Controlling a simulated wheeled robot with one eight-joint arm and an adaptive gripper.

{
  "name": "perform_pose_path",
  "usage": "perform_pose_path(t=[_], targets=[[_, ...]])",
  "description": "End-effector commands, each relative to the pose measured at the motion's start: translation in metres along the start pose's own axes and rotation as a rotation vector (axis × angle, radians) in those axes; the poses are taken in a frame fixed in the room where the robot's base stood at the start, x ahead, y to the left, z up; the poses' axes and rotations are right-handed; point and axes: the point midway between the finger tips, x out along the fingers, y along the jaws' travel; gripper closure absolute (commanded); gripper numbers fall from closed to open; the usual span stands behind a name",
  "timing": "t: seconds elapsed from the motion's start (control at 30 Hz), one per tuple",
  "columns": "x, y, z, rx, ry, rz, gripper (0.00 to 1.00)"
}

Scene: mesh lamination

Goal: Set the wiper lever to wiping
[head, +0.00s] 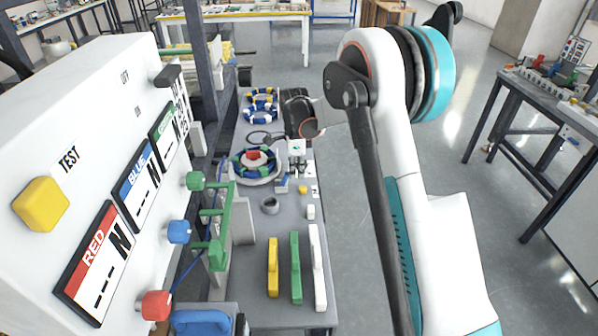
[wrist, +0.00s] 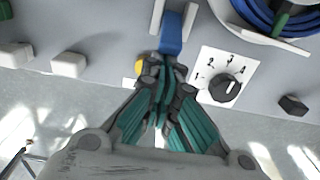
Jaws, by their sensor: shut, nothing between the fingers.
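A blue lever (wrist: 172,34) hangs between white brackets at the top middle of the wrist view. I take it to be the wiper lever, though no label on it can be read. It also shows as a small blue piece in the head view (head: 282,184). My gripper (wrist: 163,64) is shut and empty, its fingertips just below the lever's lower end; whether they touch it I cannot tell. In the head view the fingers cannot be made out clearly.
A black knob (wrist: 225,88) on a numbered white plate is close right of the fingers. A yellow button (wrist: 140,68) is partly hidden behind them. White blocks (wrist: 69,64) lie left, a black block (wrist: 292,105) right. A blue coil (wrist: 270,14) is top right.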

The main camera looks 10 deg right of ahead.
Motion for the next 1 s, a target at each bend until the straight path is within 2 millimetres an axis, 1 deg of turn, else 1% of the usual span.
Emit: perform_pose_path(t=[0.03, 0.23, 0.27, 0.6, 1.0], targets=[[-0.003, 0.001, 0.006, -0.005, 0.034, 0.001, 1.00], [-0.011, 0.000, 0.019, -0.006, 0.212, -0.001, 1.00], [-0.012, 0.000, 0.019, -0.002, 0.207, 0.000, 1.00], [-0.018, 0.000, 0.045, -0.002, 0.202, 0.000, 1.00], [-0.017, 0.000, 0.067, -0.003, 0.199, 0.000, 1.00]])
